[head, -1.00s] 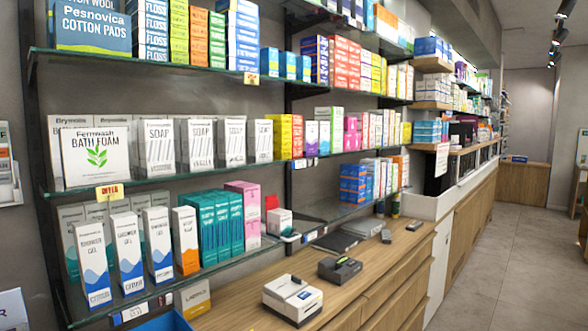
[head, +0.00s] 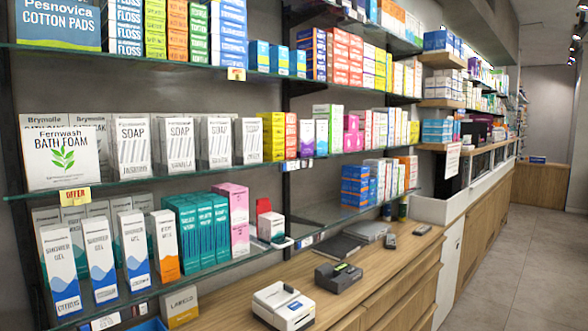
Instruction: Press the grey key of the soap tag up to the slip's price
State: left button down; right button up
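White soap boxes (head: 181,145) stand in a row on the middle glass shelf at the left, right of a white Fernwash Bath Foam box (head: 60,157). No tag with a grey key can be made out on the shelf edge below the soap. Small white tags (head: 308,164) sit on that shelf's edge further right, and others (head: 105,322) are on the lower shelf's edge; their prices and keys are too small to read. I cannot tell which paper is the slip. Neither of my grippers is in view.
A wooden counter (head: 372,275) runs below the shelves, with a white printer-like device (head: 283,305) and a dark grey device (head: 338,277) on it. A yellow offer card (head: 75,196) hangs from the middle shelf. The tiled floor (head: 520,270) at right is clear.

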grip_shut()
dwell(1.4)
